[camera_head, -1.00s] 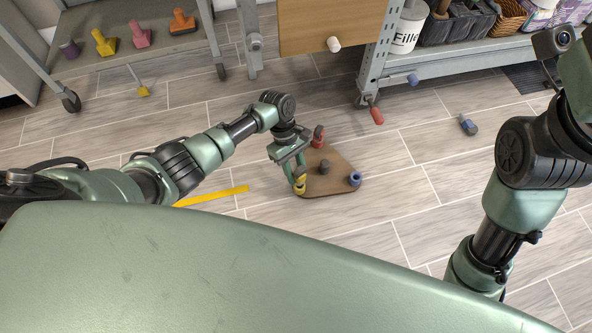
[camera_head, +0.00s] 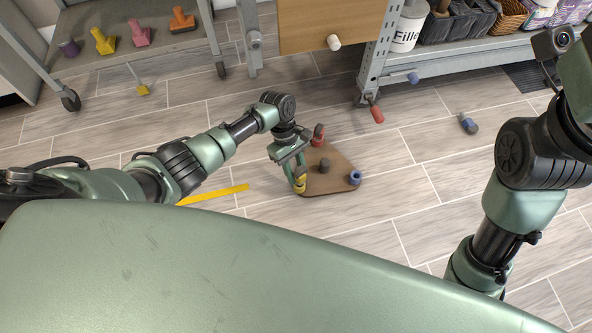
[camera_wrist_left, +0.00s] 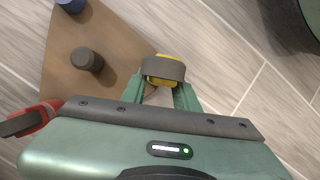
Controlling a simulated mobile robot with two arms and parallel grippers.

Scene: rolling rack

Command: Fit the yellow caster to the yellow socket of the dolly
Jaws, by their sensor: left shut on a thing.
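The dolly (camera_head: 338,182) is a brown, rounded triangular board on the floor, with a grey post (camera_head: 324,166) in its middle. My left gripper (camera_head: 299,182) is at the board's near left corner, shut on the yellow caster (camera_head: 300,186). In the left wrist view the yellow caster (camera_wrist_left: 165,83) sits between the fingers, its grey wheel towards the camera, over the board's edge (camera_wrist_left: 115,45). The yellow socket is hidden behind the caster and fingers; I cannot tell whether the caster is seated. My right gripper is out of view.
A red part (camera_head: 318,131) stands at the dolly's far corner, a blue socket (camera_head: 355,178) at its right corner. A red-handled piece (camera_head: 375,113) and a blue caster (camera_head: 468,125) are near the shelf. A yellow strip (camera_head: 213,195) lies left. Floor right of the dolly is clear.

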